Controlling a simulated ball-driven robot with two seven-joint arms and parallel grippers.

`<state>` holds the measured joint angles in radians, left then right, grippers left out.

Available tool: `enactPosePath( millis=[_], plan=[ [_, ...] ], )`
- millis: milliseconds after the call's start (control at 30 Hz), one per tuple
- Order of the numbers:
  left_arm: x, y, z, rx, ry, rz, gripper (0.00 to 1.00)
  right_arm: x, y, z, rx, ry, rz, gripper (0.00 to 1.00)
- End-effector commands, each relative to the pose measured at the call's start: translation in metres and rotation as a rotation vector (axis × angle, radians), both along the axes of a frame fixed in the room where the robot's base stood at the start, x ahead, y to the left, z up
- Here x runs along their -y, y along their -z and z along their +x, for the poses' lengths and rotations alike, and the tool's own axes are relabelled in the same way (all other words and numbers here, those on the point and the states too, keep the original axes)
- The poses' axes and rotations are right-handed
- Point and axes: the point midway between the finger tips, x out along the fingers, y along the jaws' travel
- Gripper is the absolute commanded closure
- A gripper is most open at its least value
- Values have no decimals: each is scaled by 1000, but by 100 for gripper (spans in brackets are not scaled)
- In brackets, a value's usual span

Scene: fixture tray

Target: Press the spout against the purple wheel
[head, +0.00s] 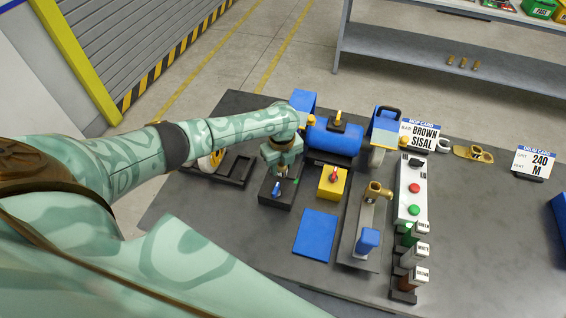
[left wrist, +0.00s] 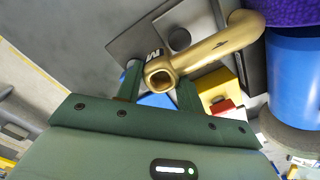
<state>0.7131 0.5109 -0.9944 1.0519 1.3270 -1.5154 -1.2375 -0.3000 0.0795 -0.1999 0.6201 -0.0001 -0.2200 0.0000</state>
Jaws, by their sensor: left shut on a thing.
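My left gripper (head: 281,170) is over the left part of the table, just left of the blue motor cylinder (head: 333,138). In the left wrist view its green fingers (left wrist: 160,88) are shut on the spout (left wrist: 215,47), a brass-coloured bent pipe. The spout's open end points towards the camera, and its bend reaches to the upper right. The purple wheel (left wrist: 292,10) shows at the top right corner, right beside the bend, above a blue cylinder (left wrist: 293,75). I cannot tell whether spout and wheel touch. In the head view my arm hides both. My right gripper is out of view.
A blue mat (head: 317,234), a grey stand with a brass fitting (head: 377,189), and a button panel (head: 412,195) lie rightward.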

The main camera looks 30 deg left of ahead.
Motion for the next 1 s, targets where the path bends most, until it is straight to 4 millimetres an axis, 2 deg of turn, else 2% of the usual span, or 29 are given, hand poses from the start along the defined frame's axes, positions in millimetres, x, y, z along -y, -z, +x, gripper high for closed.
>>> enactPosePath(
  millis=[1000],
  plan=[
    [0,-3,3,6,-2,-1,100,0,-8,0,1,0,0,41]
  ],
)
